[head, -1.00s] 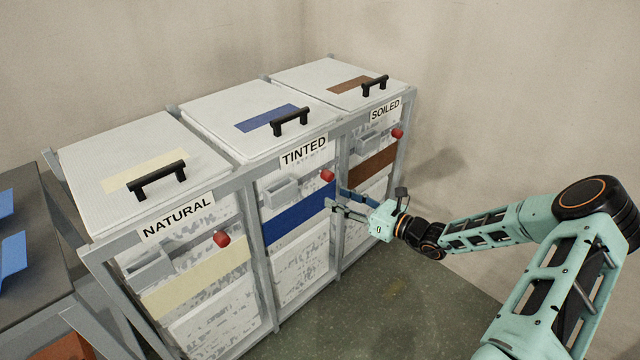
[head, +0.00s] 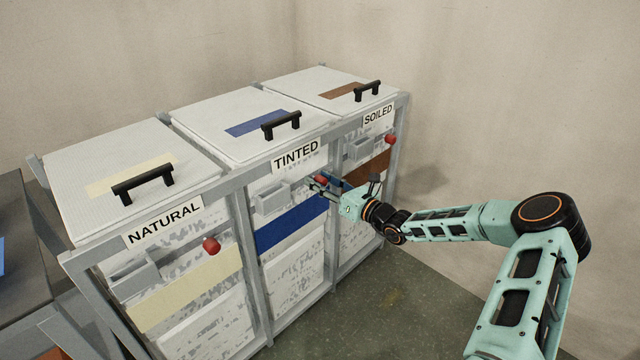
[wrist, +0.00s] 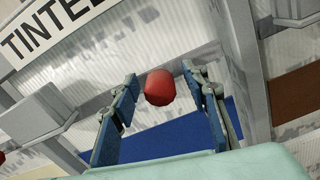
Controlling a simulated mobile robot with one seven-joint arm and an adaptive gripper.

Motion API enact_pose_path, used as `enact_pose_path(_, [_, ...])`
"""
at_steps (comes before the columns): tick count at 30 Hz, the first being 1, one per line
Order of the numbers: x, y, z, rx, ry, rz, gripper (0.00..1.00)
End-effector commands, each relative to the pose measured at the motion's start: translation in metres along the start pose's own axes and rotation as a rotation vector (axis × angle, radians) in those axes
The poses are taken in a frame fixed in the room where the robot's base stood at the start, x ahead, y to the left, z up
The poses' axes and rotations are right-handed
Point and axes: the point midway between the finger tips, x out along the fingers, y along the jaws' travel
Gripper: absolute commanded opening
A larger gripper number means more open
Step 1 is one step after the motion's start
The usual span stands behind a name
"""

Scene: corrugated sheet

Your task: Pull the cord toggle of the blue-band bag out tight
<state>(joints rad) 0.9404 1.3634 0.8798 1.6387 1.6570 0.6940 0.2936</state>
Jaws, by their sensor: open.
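The blue-band bag hangs in the middle bay under the TINTED label, and its blue band (head: 291,226) crosses its front. Its red cord toggle (head: 321,181) sits at the upper right of that front. My gripper (head: 326,184) is at the toggle, and its near parts partly cover it in the head view. In the wrist view the red toggle (wrist: 160,87) shows between the two open blue-padded fingers (wrist: 165,100), with a gap on each side. The blue band (wrist: 175,138) lies behind and below it. The cord itself is hidden.
The NATURAL bay with a cream band (head: 187,290) and red toggle (head: 212,246) is on the left. The SOILED bay with a brown band (head: 368,170) and red toggle (head: 390,139) is on the right. Grey frame posts (head: 333,220) stand between bays. Open floor lies in front.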

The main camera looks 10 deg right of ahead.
Motion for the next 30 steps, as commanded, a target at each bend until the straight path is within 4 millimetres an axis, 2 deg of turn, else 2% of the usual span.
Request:
enact_pose_path(9, [0.0026, 0.0004, -0.0001, 0.001, 0.001, 0.000, 0.41])
enact_pose_path(20, [0.0023, 0.0004, -0.0002, 0.001, 0.001, 0.000, 0.01])
enact_pose_path(30, [-0.0026, 0.0001, 0.0018, 0.001, 0.001, -0.001, 0.00])
